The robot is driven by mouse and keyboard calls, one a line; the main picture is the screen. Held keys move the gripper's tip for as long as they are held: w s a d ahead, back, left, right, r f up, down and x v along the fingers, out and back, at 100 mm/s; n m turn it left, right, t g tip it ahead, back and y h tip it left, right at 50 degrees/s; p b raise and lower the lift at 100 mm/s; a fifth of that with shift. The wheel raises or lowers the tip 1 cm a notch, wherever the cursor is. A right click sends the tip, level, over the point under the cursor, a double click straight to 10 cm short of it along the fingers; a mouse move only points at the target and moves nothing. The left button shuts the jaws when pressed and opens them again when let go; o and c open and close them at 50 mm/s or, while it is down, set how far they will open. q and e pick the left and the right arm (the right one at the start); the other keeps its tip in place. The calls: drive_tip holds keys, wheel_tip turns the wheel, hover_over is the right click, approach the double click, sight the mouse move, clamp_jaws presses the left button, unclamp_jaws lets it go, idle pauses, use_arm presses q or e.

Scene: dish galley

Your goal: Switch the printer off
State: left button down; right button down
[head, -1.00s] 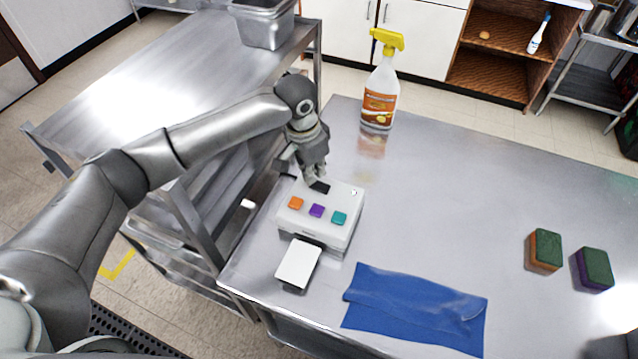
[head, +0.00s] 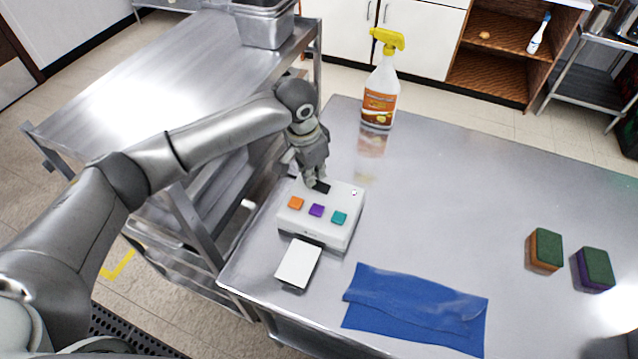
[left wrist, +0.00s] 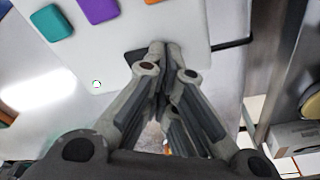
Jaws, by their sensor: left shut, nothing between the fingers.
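The printer (head: 322,226) is a small white box on the steel table. Its top has an orange button (head: 296,203), a purple button (head: 317,210) and a teal button (head: 339,218). A black switch (head: 322,187) sits at its back edge, and a small round light (head: 354,193) is at the back right corner. A white sheet (head: 298,263) lies at its front. My left gripper (head: 313,182) is shut and empty, its fingertips at the black switch. In the left wrist view the fingertips (left wrist: 157,50) partly cover the switch; I cannot tell whether they touch it. My right gripper is not in view.
A spray bottle (head: 380,95) stands behind the printer. A blue cloth (head: 415,312) lies at the front, and two sponges (head: 545,251) (head: 594,269) lie at the right. A steel shelf cart (head: 150,85) stands on the left. The table's middle is clear.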

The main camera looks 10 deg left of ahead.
use_arm(q)
drive_tip(key=shift+f, duration=0.6)
drive_tip(key=shift+r, duration=0.15)
wheel_tip(320, 180, up, 7)
drive_tip(key=p, duration=0.8)
idle(0.5)
